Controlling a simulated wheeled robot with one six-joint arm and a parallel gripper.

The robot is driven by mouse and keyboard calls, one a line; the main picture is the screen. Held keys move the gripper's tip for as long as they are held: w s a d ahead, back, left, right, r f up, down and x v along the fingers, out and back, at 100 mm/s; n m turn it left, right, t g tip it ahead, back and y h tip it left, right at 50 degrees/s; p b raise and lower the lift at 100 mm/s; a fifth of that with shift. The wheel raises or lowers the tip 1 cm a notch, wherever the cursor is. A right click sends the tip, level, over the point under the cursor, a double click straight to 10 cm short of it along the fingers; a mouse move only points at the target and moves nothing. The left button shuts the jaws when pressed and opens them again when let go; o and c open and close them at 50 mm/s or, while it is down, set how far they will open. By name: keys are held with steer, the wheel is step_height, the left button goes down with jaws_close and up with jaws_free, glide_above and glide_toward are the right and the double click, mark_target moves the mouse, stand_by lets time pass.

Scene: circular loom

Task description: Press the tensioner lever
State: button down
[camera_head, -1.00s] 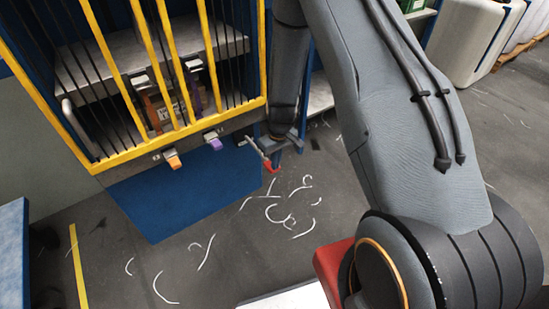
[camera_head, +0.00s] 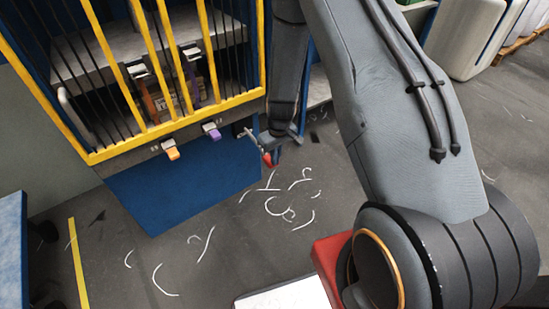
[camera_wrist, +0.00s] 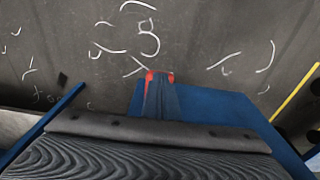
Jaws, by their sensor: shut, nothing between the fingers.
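The loom (camera_head: 215,106) stands at the upper left in the head view, with yellow bars in front. An orange lever tab (camera_head: 171,151) and a purple lever tab (camera_head: 211,131) stick out below its lower yellow rail. I cannot tell which is the tensioner lever. No lever shows clearly there.
A blue panel (camera_head: 180,185) lies below the loom's front. A blue table (camera_head: 12,250) is at the left edge. Pale thread scraps (camera_head: 282,208) lie on the open dark floor. White cabinets (camera_head: 470,40) stand at the top right.

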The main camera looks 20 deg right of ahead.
steer(key=s+d+r+p, duration=0.2)
steer(key=s+r, duration=0.4)
steer(key=r, duration=0.6)
steer(key=shift+p, duration=0.35)
